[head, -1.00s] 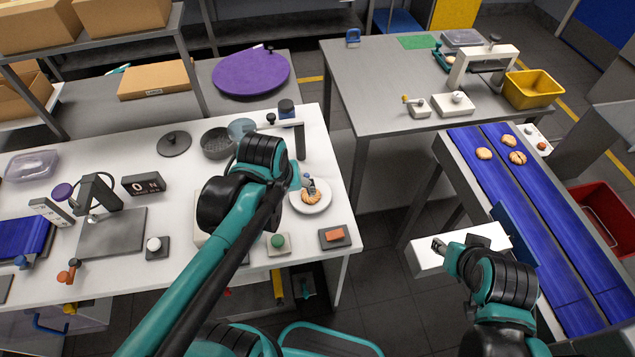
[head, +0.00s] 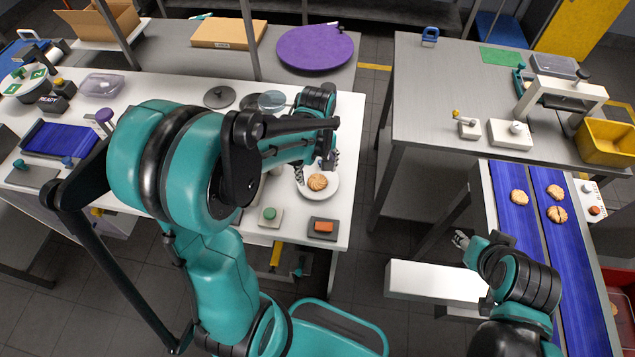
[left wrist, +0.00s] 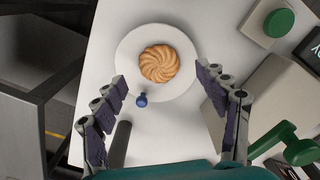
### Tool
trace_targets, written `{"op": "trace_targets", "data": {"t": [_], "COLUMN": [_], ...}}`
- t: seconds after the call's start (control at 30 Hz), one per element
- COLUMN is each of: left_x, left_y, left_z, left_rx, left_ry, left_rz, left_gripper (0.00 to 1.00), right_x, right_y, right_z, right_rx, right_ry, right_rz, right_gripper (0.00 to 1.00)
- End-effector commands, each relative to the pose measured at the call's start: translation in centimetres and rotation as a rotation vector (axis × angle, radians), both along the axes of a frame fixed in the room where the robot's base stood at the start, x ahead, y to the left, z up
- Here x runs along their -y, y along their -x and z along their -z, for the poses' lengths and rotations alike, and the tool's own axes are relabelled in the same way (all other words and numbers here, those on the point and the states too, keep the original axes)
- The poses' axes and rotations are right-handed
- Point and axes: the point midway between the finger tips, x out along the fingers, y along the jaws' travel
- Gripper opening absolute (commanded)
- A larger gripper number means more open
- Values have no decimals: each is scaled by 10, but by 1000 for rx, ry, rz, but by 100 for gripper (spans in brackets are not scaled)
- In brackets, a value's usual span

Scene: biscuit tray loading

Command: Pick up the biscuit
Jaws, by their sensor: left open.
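A round, golden, swirled biscuit (head: 318,182) lies on a white plate (head: 331,193) near the right end of the white table. In the left wrist view the biscuit (left wrist: 159,63) sits on the plate (left wrist: 128,57), ahead of the fingertips and between their lines. My left gripper (head: 316,164) is open and empty beside the plate; its spread fingers (left wrist: 172,86) show on both sides in the left wrist view. My right gripper (head: 461,239) is above the floor near the white box-like ledge, too small to tell whether it is open or shut.
Green (head: 268,214) and orange (head: 323,226) buttons stand in front of the plate. In the left wrist view a blue-knobbed lever (left wrist: 141,100) stands near the plate's edge. More biscuits lie on the blue conveyor (head: 511,206) at right. A yellow bin (head: 604,142) stands on the grey table.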

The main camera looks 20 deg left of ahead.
Motion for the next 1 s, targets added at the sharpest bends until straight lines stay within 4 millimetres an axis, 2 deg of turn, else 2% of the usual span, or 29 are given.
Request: {"op": "trace_targets", "data": {"t": [0.03, 0.17, 0.43, 0.6, 1.0], "left_x": [2, 1, 1, 1, 1], "left_y": [1, 0, 1, 0, 0], "left_z": [12, 25, 27, 27, 25], "left_rx": [0, 0, 1, 1, 1], "left_ry": [0, 0, 1, 1, 0], "left_rz": [1, 1, 1, 1, 1], "left_gripper": [73, 73, 73, 39, 37], "right_x": [0, 0, 0, 0, 0], "right_y": [0, 0, 0, 0, 0], "right_z": [7, 10, 10, 10, 9], "right_rx": [0, 0, 0, 0, 0], "right_ry": [0, 0, 0, 0, 0], "right_rz": [0, 0, 0, 0, 0], "right_gripper": [40, 40, 40, 40, 40]}}
